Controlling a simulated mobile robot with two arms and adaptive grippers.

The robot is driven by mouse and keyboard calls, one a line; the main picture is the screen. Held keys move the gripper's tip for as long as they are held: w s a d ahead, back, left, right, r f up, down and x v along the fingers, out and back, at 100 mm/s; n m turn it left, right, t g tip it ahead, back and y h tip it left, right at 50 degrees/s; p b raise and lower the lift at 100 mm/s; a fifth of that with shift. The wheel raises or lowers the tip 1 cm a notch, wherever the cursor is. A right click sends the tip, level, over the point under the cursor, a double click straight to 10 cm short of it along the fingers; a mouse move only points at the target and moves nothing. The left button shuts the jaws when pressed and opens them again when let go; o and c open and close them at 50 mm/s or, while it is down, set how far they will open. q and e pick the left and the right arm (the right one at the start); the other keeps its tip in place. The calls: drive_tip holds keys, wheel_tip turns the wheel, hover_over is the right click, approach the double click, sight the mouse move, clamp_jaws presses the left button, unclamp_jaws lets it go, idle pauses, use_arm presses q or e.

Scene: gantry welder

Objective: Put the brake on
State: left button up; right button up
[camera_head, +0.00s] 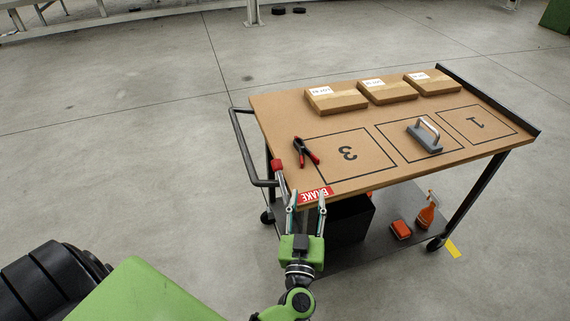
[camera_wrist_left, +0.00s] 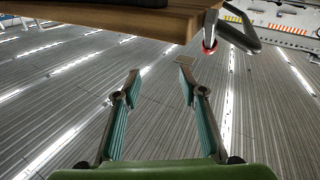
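The brake lever is a grey bar with a red end (camera_head: 277,166) at the cart's near left corner, beside the red BRAKE label (camera_head: 316,194) on the table edge. Its red end also shows in the left wrist view (camera_wrist_left: 209,48), below the table edge in that picture and beyond the right fingertip. My left gripper (camera_head: 306,199) is open and empty at the cart's near edge, just in front of the label. Its teal fingers stand wide apart in the left wrist view (camera_wrist_left: 158,80). I cannot tell whether a finger touches the lever. My right gripper is not in view.
The cart's wooden top (camera_head: 370,180) carries several cardboard boxes (camera_head: 388,91), a red-black clamp (camera_head: 305,151) and a grey handled block (camera_head: 425,138). A black push handle (camera_head: 239,145) sticks out left. A spray bottle (camera_head: 427,212) stands on the lower shelf. Floor left is clear.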

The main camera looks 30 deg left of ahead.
sight(278, 167)
use_arm(q)
drive_tip(key=s+a+n+g+y, duration=0.3)
drive_tip(key=a+n+g+y, duration=0.1)
drive_tip(key=a, duration=0.1)
drive_tip(key=p+x, duration=0.2)
drive_tip(key=x, duration=1)
drive_tip(key=shift+w+r, duration=0.1)
drive_tip(key=shift+r, duration=0.05)
drive_tip(key=shift+w+a, duration=0.4)
drive_tip(key=shift+w, duration=0.15)
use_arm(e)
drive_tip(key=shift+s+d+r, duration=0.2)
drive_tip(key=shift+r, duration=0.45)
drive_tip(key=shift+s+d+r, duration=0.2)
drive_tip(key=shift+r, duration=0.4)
use_arm(q)
clamp_jaws()
